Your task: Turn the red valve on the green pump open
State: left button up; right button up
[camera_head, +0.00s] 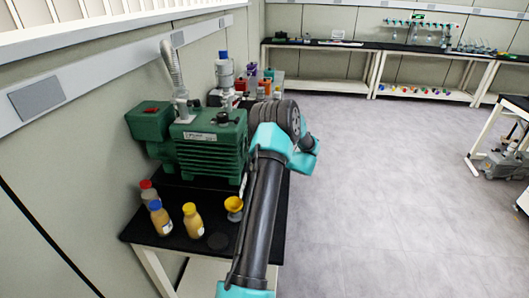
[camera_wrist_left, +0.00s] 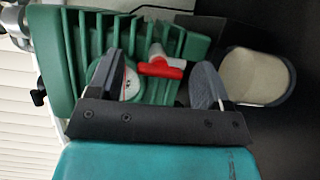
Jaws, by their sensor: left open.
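The green pump (camera_head: 205,150) stands on a black-topped bench against the wall in the head view. Its ribbed green body (camera_wrist_left: 85,35) fills the upper middle of the left wrist view. The red valve (camera_wrist_left: 160,67), a small red handle on a white-grey stem, shows there in front of the ribs. My left gripper (camera_wrist_left: 158,70) is open, its two dark fingers to either side of the red handle in the picture. I cannot tell whether they touch it. In the head view my arm hides the valve and the fingers. My right gripper is not in view.
Other small containers stand behind the pump. A beige round container (camera_wrist_left: 255,76) lies right of the fingers in the wrist view.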

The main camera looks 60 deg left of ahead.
pick_arm(q)
jog(key=v, duration=1.7)
jog(key=shift+w+d+f, duration=0.1)
jog(key=shift+w+f, duration=0.05)
jog(key=w+d+f+m+t+h, duration=0.1)
jog(key=w+d+f+m+t, duration=0.4)
jog(key=m+t, duration=0.35)
jog(key=w+d+f+m+t, duration=0.4)
jog(key=f+m+t, duration=0.3)
jog(key=m, duration=0.2)
jog(key=d+f+m+t+h, duration=0.1)
jog(key=d+f+m+h, duration=0.3)
jog(key=d, duration=0.2)
jog(key=d+f+m+t+h, duration=0.2)
jog(key=d+f+m+h, duration=0.25)
jog(key=d, duration=0.25)
jog(key=s+d+f+m+g+h, duration=0.2)
jog(key=s+d+m+g+h, duration=0.2)
jog(key=s+d+m, duration=0.3)
jog(key=s+d+f+m+g+h, duration=0.3)
jog(key=s+d+m+h, duration=0.2)
jog(key=s+d, duration=0.8)
jog(key=d+m, duration=0.2)
jog(key=m, duration=0.1)
jog(key=shift+f+g, duration=0.25)
jog(key=shift+g, duration=0.1)
